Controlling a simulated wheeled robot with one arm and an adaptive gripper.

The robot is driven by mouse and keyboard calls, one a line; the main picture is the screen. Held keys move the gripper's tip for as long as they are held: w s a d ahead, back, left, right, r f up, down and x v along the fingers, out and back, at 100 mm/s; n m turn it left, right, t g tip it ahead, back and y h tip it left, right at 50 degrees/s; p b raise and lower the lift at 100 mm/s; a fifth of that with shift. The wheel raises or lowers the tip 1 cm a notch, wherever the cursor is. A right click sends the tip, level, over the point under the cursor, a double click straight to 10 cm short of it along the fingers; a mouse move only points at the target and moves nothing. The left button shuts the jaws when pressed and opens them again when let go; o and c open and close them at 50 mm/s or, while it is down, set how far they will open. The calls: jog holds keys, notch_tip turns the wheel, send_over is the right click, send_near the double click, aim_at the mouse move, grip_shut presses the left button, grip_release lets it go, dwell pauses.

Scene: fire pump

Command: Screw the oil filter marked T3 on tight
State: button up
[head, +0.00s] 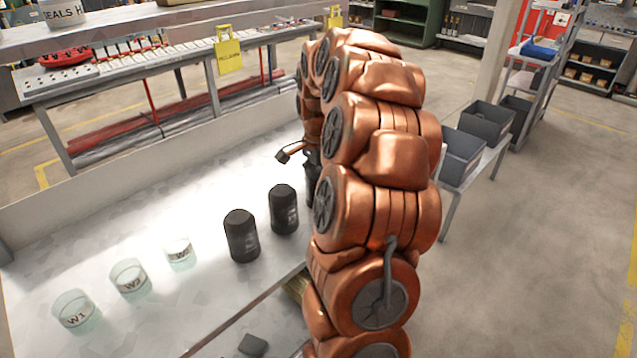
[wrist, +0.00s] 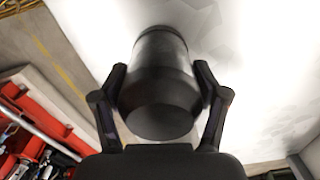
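In the wrist view a dark cylindrical oil filter (wrist: 162,85) sits between the two fingers of my gripper (wrist: 160,72). The fingers lie against its left and right sides, and its flat end faces the camera. No marking shows on it, so I cannot tell if it is T3. In the head view two black filters stand upright on the bench, a nearer one (head: 241,236) and a farther one (head: 284,209). Their pale markings are too small to read. My gripper is mostly hidden behind my copper arm there, and no filter mount can be made out.
Glass cups marked W1 (head: 74,309), W2 (head: 129,276) and a third cup (head: 178,250) stand on the pale bench (head: 190,315). A small dark block (head: 253,345) is near its front edge. Grey bins (head: 461,157) stand at right. A red tool rack (wrist: 45,120) shows in the wrist view.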

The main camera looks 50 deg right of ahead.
jog(key=o, duration=0.5)
jog(key=shift+c, duration=0.2)
jog(key=shift+p, duration=0.7)
jog(key=shift+r+b, duration=0.3)
jog(key=shift+b, duration=0.15)
jog(key=shift+s+a+r+b, duration=0.1)
jog(key=shift+r+b, duration=0.4)
jog(key=shift+r, duration=1.3)
jog(key=shift+a+r+b, duration=0.1)
jog(key=shift+r+b, duration=0.35)
jog(key=shift+r, duration=1.3)
